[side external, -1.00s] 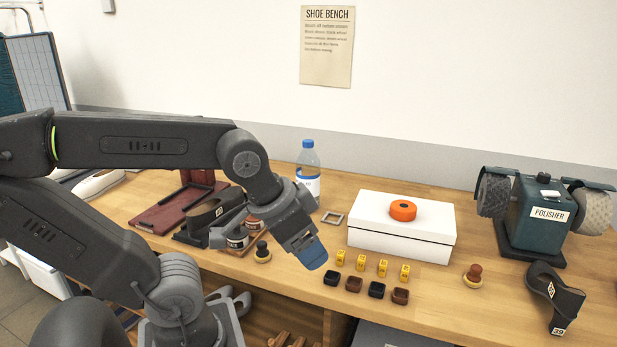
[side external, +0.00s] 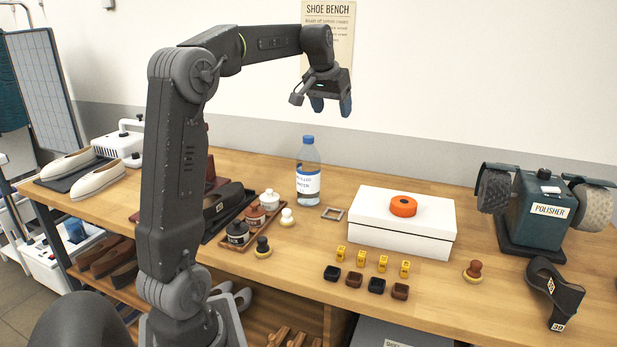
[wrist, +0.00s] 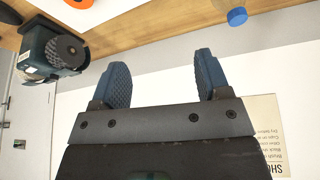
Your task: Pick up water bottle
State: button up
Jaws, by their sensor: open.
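The water bottle (side external: 308,172) is clear with a blue cap and a white label. It stands upright near the back of the wooden bench. Its blue cap shows in the wrist view (wrist: 237,17), at the top, beyond the fingers. My gripper (side external: 331,106) is raised above the bench, over the bottle and a little to its right, apart from it. In the wrist view, the blue fingers of my gripper (wrist: 158,80) are spread with nothing between them.
A white box (side external: 400,240) with an orange roll (side external: 403,206) stands right of the bottle. A tray of jars (side external: 249,222) is left of the bottle. A polisher (side external: 540,215) stands far right.

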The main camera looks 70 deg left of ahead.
jog(key=n, duration=0.2)
send_near(308, 137)
jog(key=shift+g, duration=0.4)
jog(key=f, duration=0.1)
jog(key=w+f, duration=0.2)
jog(key=f, duration=0.1)
jog(key=shift+w+a, duration=0.1)
jog(key=shift+a, duration=0.05)
jog(key=shift+y, duration=0.3)
jog(key=shift+a+x, duration=0.1)
jog(key=shift+x, duration=1.5)
jog(key=shift+a+x, duration=0.15)
jog(key=shift+x, duration=1.45)
grip_shut()
jog(key=shift+r, duration=0.15)
